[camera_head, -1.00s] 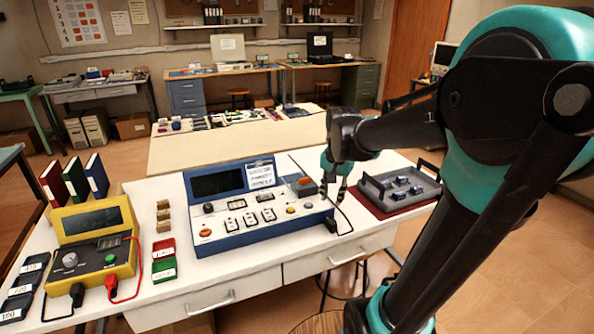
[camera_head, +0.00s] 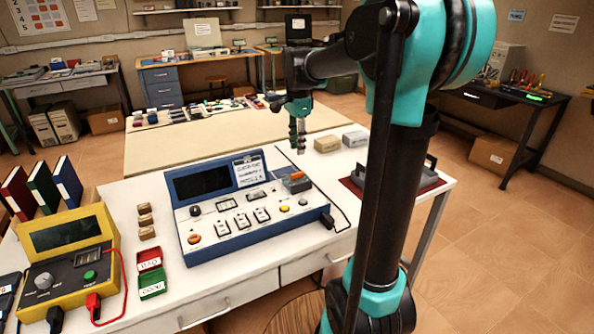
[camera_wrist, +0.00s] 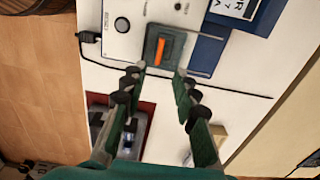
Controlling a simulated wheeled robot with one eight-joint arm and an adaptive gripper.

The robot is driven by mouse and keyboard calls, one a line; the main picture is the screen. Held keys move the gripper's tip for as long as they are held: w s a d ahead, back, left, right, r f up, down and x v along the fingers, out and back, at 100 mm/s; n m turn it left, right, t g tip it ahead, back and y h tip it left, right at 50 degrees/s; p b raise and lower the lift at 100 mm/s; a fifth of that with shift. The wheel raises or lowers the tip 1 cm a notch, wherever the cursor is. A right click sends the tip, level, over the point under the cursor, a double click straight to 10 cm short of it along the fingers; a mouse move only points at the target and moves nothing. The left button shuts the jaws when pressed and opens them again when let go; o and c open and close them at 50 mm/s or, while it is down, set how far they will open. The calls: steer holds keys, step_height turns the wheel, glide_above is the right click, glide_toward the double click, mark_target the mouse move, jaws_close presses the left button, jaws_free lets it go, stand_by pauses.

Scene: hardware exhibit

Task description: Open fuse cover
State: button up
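The blue-and-white device (camera_head: 245,220) stands on the white table, with a dark screen at its back left. The fuse cover (camera_head: 297,186) looks like a grey square with an orange bar, at the device's back right corner. In the wrist view the fuse cover (camera_wrist: 150,50) lies just beyond my fingertips, its orange bar visible; it appears closed. My gripper (camera_head: 298,148) points down above the area behind the cover, apart from it. In the wrist view the fingers of my gripper (camera_wrist: 158,74) are spread with nothing between them.
A yellow meter (camera_head: 68,262) stands at the left, beside red and green boxes. A dark tray on a red mat (camera_head: 430,186) is partly behind my arm. Two small blocks (camera_head: 340,141) lie at the table's back. A black cable runs from the device's right side.

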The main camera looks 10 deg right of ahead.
mark_target(296, 179)
step_height(296, 179, down, 10)
steer(key=shift+r, duration=0.1)
steer(key=shift+c, duration=0.6)
jaws_close()
